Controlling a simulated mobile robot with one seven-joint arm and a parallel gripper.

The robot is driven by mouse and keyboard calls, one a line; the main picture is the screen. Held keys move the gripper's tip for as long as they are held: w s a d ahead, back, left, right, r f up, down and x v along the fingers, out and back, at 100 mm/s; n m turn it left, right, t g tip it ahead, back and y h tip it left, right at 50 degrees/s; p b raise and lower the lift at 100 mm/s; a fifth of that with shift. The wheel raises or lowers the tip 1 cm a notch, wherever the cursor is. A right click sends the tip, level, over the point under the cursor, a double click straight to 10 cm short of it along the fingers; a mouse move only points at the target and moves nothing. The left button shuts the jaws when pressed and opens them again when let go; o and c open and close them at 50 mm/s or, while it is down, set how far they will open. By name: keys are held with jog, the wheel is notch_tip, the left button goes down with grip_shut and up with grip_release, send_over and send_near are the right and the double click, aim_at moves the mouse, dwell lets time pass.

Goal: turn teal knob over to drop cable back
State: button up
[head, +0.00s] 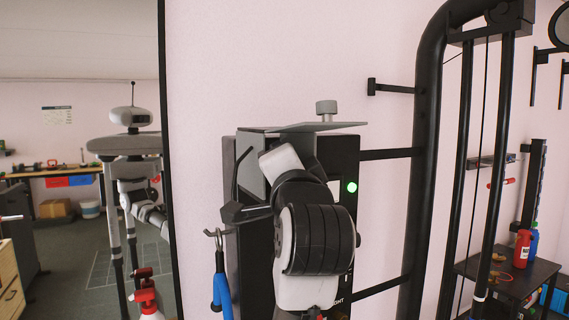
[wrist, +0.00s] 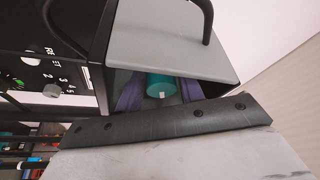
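The teal knob (wrist: 160,86) shows in the wrist view, in a dark recess under a grey cover plate (wrist: 170,40) on the black machine. A small pale mark is on the knob's near edge. My gripper (wrist: 161,92) is at the recess. Two purple shapes, which look like its fingers, stand on either side of the knob, with narrow gaps visible. It looks open around the knob, but contact cannot be ruled out. In the head view my arm hides the knob and most of the gripper in front of the black machine (head: 338,160). No cable can be made out clearly.
A grey knob (head: 326,110) stands on the machine's top plate (head: 318,127). A green light (head: 352,187) glows on its front. A blue-handled tool (head: 221,285) hangs on a hook at left. Black frame posts (head: 427,150) rise at right. A mirror at far left reflects a robot.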

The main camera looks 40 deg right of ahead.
jog(key=shift+s+a, duration=0.1)
jog(key=b+v, duration=0.5)
jog(key=v, duration=0.8)
jog(key=shift+s, duration=0.2)
jog(key=shift+a, duration=0.15)
jog(key=shift+f, duration=0.1)
